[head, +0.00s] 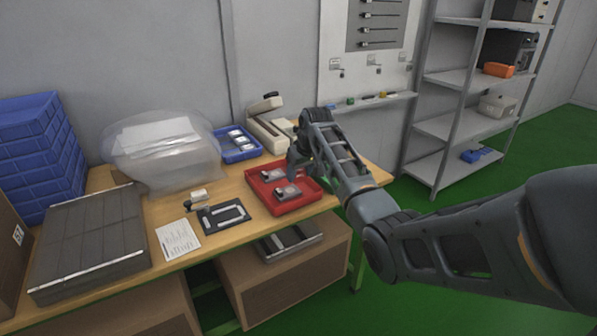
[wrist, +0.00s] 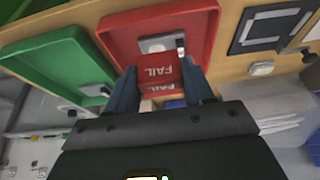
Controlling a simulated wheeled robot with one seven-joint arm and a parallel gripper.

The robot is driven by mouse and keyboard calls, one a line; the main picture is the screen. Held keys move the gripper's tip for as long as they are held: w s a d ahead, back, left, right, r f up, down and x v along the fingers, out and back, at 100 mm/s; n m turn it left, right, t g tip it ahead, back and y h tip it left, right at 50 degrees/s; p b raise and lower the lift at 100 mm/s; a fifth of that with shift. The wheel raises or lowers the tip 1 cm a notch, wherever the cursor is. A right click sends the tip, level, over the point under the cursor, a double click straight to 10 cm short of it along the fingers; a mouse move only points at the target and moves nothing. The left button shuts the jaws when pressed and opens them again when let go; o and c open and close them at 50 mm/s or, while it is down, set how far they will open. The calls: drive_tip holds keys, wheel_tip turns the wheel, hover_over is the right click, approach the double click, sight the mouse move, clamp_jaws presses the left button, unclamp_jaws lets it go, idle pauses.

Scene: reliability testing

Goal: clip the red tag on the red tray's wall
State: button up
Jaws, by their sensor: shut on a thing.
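The red tray (head: 262,199) lies on the bench in the head view, with small grey devices (head: 287,191) in it. In the wrist view the red tray (wrist: 128,22) fills the top middle, with a grey device (wrist: 157,43) inside. My gripper (wrist: 161,84) is shut on the red tag (wrist: 159,73), which reads FAIL in white. The tag overlaps the tray's wall in the wrist view; I cannot tell whether it grips the wall. In the head view my gripper (head: 295,160) is over the tray's back part, and the tag is hidden.
A green tray (wrist: 50,55) stands beside the red one in the wrist view. A blue tray (head: 238,155) and a beige press (head: 265,125) are behind. A black fixture (head: 206,222) and a paper sheet (head: 178,241) lie to the left.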

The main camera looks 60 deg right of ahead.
drive_tip(key=shift+f+b, duration=2)
drive_tip(key=shift+f, duration=1)
drive_tip(key=shift+s+a+f+p, duration=0.1)
drive_tip(key=shift+s+p, duration=0.1)
drive_tip(key=shift+p, duration=0.15)
drive_tip(key=shift+f, duration=0.25)
drive_tip(key=shift+c, duration=1.4)
drive_tip(key=shift+f, duration=0.15)
drive_tip(key=shift+f, duration=0.2)
